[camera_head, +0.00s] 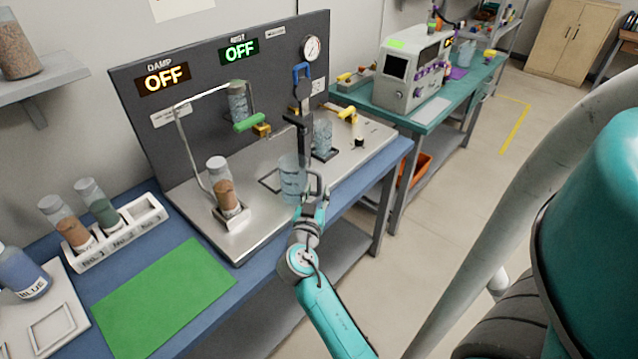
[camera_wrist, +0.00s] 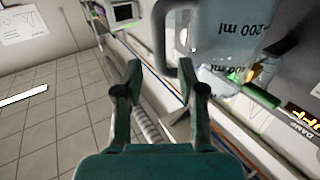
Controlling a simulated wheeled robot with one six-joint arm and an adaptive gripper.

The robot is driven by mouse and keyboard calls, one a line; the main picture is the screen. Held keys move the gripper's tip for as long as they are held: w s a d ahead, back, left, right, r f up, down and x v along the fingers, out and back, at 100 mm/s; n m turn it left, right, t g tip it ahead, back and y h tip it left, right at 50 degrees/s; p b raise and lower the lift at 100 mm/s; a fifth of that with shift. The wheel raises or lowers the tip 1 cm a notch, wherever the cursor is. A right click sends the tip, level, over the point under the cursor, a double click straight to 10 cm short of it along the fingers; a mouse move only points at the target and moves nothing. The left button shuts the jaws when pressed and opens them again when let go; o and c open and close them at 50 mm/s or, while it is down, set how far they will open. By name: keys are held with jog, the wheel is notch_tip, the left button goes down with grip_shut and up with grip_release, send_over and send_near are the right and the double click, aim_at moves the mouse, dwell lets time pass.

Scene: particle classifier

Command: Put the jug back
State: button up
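A clear jug with measuring marks (camera_head: 292,180) is near the front edge of the steel bench plate, in front of the dark panel. It looks upright. A dark square outline (camera_head: 268,180) on the plate shows just left of it. In the wrist view the jug (camera_wrist: 225,40) fills the upper right, with "200 ml" readable and its grey handle (camera_wrist: 160,40) toward the fingers. My gripper (camera_wrist: 167,80) has its fingers apart, with the handle just beyond and between the fingertips. I see no finger closed on it. In the head view my gripper (camera_head: 318,190) is beside the jug's right side.
A second clear vessel (camera_head: 322,138) stands behind on a dark pad. A bent metal tube frame (camera_head: 178,135) and a capped brown-filled tube (camera_head: 222,185) stand left. A white tube rack (camera_head: 120,235) and a bare green mat (camera_head: 165,295) lie front left. Both panel displays read OFF.

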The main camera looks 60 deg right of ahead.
jog(key=s+a+f+n+t+y, duration=0.2)
jog(key=s+a+f+n+y, duration=0.15)
jog(key=a, duration=0.45)
jog(key=s+a+f+n+t+y, duration=0.3)
jog(key=a+f, duration=0.2)
jog(key=a, duration=0.4)
jog(key=s+a+f+n+t+y, duration=0.2)
jog(key=s+a+f+n+y, duration=0.15)
jog(key=a, duration=0.45)
jog(key=s+a+r+n+t+y, duration=0.1)
jog(key=s+a+n+y, duration=0.35)
jog(key=s+a, duration=0.5)
jog(key=s+a+r+t+y, duration=0.1)
jog(key=s+a+r+y, duration=0.1)
jog(key=s+r, duration=0.5)
jog(key=shift+s+a+r+t+y, duration=0.3)
jog(key=shift+a+r+y, duration=0.1)
jog(key=shift+a, duration=0.25)
jog(key=shift+w, duration=0.15)
jog(key=shift+c, duration=0.2)
